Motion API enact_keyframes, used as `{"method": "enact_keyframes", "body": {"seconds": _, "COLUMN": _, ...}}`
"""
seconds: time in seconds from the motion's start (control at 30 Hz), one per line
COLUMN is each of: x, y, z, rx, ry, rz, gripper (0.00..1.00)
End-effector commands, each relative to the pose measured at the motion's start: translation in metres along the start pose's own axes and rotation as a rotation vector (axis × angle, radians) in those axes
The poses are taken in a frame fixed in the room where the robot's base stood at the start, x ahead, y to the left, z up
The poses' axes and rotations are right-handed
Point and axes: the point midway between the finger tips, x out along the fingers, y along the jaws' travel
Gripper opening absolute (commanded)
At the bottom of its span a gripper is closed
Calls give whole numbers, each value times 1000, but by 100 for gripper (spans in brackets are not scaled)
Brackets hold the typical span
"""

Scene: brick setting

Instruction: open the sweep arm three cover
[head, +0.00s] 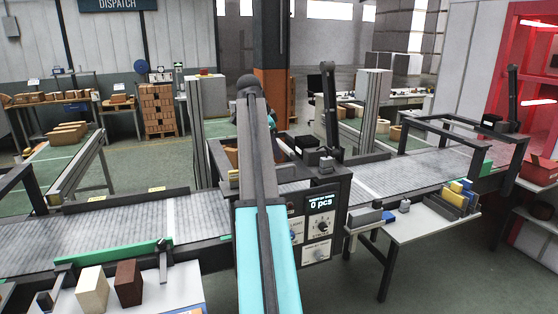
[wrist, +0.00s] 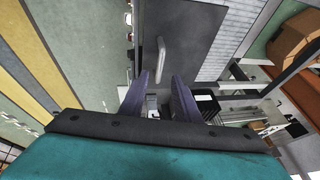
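A flat dark grey panel (wrist: 195,40) with a pale bar handle (wrist: 160,52) lies ahead of my gripper in the wrist view. It looks like a cover and appears shut, but I can read no label naming it sweep arm three. My gripper (wrist: 164,76) has its two dark purple fingers apart, with nothing held between them. The handle's near end shows in the gap between the fingertips; I cannot tell whether they touch it. In the head view, my own teal and grey arm hides the gripper and part of the machine behind it.
A conveyor belt (head: 195,215) runs across the head view. A control box (head: 318,225) reading "0 pcs" stands on its near side. A side table (head: 420,222) with a bin of coloured blocks is at right. Black posts rise beside the belt.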

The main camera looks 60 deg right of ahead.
Motion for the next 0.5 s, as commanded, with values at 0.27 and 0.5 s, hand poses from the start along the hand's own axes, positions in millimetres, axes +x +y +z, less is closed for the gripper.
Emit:
{"method": "enact_keyframes", "body": {"seconds": 0.27, "x": 35, "y": 1, "z": 0, "rx": 0, "ry": -1, "rz": 2, "gripper": 29}}
{"method": "enact_keyframes", "body": {"seconds": 0.5, "x": 57, "y": 0, "z": 1, "rx": 0, "ry": -1, "rz": 0, "gripper": 29}}
